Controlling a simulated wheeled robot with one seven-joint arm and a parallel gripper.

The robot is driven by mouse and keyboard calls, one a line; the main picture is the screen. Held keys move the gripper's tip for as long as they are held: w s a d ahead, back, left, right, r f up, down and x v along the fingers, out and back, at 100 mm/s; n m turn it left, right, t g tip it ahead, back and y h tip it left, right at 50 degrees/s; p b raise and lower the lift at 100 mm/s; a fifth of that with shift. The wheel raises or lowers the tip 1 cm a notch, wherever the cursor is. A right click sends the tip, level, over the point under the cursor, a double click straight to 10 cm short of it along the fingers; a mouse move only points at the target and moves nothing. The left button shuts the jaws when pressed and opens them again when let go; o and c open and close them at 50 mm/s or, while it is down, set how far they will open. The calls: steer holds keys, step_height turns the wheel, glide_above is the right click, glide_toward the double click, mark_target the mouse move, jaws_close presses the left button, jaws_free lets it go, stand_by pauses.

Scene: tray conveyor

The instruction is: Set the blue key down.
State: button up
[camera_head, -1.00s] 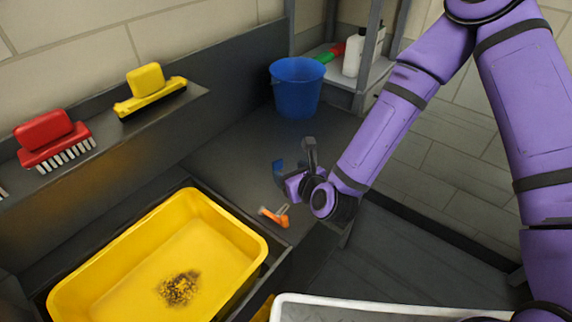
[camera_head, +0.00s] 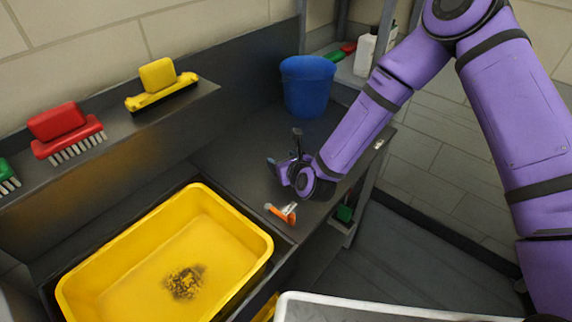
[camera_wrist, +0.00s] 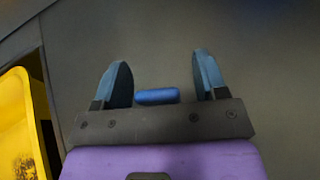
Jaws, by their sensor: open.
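My gripper (camera_head: 283,165) is low over the dark grey counter, left of and nearer than the blue bucket. The wrist view shows its two blue-grey fingers (camera_wrist: 160,82) spread apart. A small rounded blue piece, which I take to be the blue key (camera_wrist: 157,96), lies between them, close to the palm. It is nearer the left finger, with a clear gap to the right finger. Its lower part is hidden by the gripper body. I cannot tell whether it touches the counter. In the head view I cannot tell the key from the fingers.
An orange-handled tool (camera_head: 281,212) lies on the counter (camera_head: 236,152) in front of my gripper. A yellow tub (camera_head: 262,247) stands at left front. The blue bucket (camera_head: 307,88) stands behind. Red (camera_head: 66,130) and yellow brushes (camera_head: 160,85) sit on the left ledge.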

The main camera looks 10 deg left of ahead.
steer(key=c, duration=1.1)
steer(key=shift+r, duration=0.1)
